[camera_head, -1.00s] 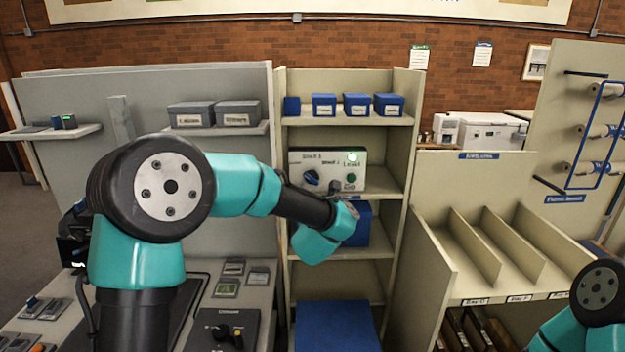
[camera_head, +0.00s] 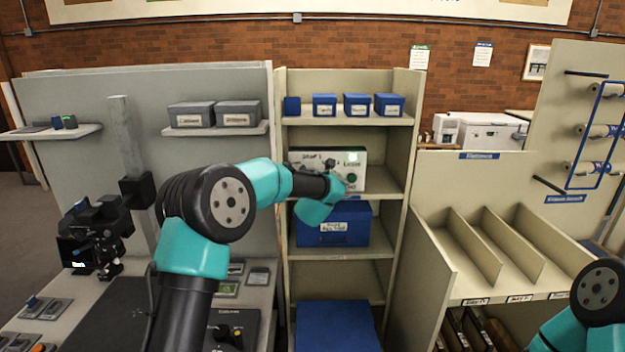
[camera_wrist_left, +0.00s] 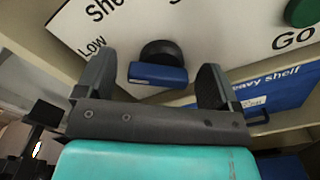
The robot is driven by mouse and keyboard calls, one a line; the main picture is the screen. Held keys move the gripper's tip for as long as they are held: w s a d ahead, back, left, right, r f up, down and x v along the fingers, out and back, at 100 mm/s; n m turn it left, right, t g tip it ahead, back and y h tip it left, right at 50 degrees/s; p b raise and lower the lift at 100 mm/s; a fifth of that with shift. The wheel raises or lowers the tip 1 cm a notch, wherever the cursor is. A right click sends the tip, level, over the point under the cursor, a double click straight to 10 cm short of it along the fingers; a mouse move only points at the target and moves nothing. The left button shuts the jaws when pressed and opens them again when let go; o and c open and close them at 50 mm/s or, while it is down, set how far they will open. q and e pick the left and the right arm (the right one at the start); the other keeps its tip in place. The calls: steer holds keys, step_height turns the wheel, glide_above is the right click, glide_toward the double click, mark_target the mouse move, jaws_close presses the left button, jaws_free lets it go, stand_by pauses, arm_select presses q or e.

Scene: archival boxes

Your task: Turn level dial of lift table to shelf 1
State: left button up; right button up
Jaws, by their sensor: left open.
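The white control panel (camera_head: 301,156) of the lift table sits on the middle shelf, with a lit green lamp at its upper right. In the left wrist view, the panel (camera_wrist_left: 215,38) shows parts of its lettering, including "Low" and "Go". Its level dial (camera_wrist_left: 158,73) is a black knob with a blue grip bar. My left gripper (camera_wrist_left: 155,69) is open, with one finger on each side of the dial; contact cannot be told. In the head view my left arm hides the dial and most of the gripper. My right gripper is out of view.
A blue box (camera_head: 352,227) stands on the shelf below the panel; it also shows in the left wrist view (camera_wrist_left: 275,97). Small blue boxes (camera_head: 357,104) line the shelf above. A cream divider rack (camera_head: 437,235) stands to the right.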

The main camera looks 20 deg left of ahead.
arm_select(q)
steer(key=shift+w+a, duration=0.2)
steer(key=shift+w, duration=0.3)
steer(key=shift+c, duration=0.5)
steer(key=c, duration=0.8)
